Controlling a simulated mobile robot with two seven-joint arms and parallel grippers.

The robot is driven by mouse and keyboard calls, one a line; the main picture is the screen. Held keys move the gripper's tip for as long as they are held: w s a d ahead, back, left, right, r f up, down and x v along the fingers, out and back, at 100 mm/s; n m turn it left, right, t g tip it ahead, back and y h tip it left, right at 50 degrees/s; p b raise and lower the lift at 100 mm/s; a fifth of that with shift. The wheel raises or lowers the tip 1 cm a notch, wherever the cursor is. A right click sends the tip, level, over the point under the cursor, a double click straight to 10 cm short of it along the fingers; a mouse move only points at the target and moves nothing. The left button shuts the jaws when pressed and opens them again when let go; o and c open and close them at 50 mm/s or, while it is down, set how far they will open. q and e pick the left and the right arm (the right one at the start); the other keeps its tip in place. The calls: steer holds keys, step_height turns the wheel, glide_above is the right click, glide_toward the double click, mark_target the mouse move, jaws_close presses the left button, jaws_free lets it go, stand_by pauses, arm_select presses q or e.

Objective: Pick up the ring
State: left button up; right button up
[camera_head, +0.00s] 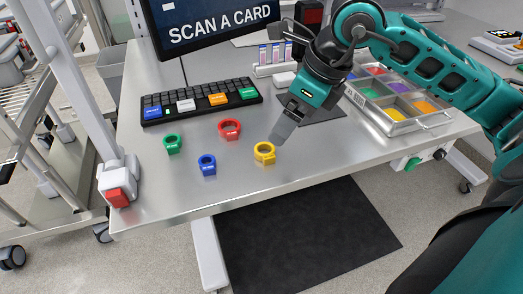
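The task does not say which ring is meant. My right gripper (281,138) points down and to the left, with its tips just to the right of and slightly above the yellow ring in the picture. I cannot tell whether it touches that ring or how far apart the fingers are. My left gripper is not in view.
A black keyboard (200,101) with coloured keys lies behind the rings, below a monitor (210,22) reading "SCAN A CARD". A sorting tray (400,127) with coloured compartments is at the right, partly behind my arm.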

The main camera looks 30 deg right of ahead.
glide_toward(268, 146)
steer(key=a+f, duration=0.2)
steer(key=shift+s+a+f, duration=0.2)
steer(key=shift+s+f, duration=0.1)
steer(key=shift+s, duration=0.1)
steer(key=shift+w+x, duration=0.2)
steer(key=shift+x, duration=1.15)
steer(key=shift+w+x, duration=0.2)
steer(key=shift+x, duration=1.15)
steer(key=shift+d, duration=0.2)
steer(key=shift+c, duration=0.4)
steer(key=c, duration=1)
